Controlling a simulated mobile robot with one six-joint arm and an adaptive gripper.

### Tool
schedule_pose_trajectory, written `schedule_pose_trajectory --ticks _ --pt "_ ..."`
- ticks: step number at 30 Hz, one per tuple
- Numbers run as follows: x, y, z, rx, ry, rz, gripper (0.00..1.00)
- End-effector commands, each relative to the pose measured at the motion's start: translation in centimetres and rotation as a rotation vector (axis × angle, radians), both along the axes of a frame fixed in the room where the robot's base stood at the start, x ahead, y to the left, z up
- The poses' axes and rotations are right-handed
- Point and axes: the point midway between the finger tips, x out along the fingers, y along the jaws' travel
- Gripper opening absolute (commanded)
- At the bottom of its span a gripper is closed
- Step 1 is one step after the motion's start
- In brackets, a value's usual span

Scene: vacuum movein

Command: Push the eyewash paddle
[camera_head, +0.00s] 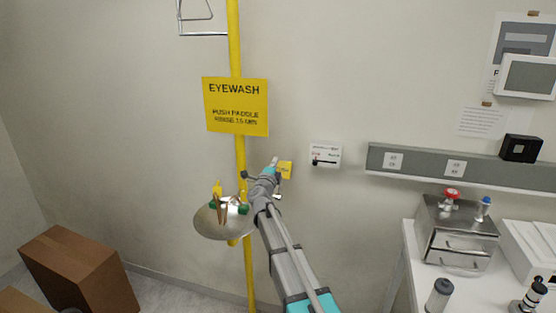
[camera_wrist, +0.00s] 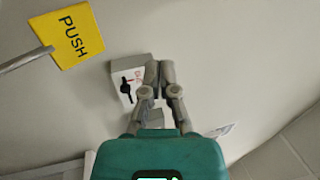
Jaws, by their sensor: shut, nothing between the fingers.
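The yellow eyewash paddle (camera_head: 286,170) is by the wall, to the right of the yellow pipe and partly behind my arm. In the wrist view the paddle (camera_wrist: 75,36) reads PUSH, sits at the upper left and joins a grey rod. My gripper (camera_head: 275,160) is beside the paddle in the head view, at its upper left. In the wrist view my gripper (camera_wrist: 159,66) is shut and empty, its fingertips to the right of the paddle with a clear gap in the picture. The metal eyewash bowl (camera_head: 219,222) is left of my arm.
A yellow EYEWASH sign (camera_head: 236,106) hangs on the yellow pipe (camera_head: 241,155). A white wall box (camera_head: 325,155) with a black lever is right of the paddle; it also shows behind my fingers (camera_wrist: 121,78). Cardboard boxes (camera_head: 78,270) stand lower left, a bench (camera_head: 405,262) right.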

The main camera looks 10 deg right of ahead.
Motion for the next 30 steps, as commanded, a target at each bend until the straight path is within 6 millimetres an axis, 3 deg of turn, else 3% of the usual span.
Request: schedule_pose_trajectory --ticks 6,21,30 --pt "-1.2 0.5 0.8 -0.001 0.0 0.0 0.0" --pt "-1.4 0.5 0.8 -0.006 0.004 0.004 0.0" --pt "-2.3 2.2 0.2 -0.129 0.08 0.137 0.0"
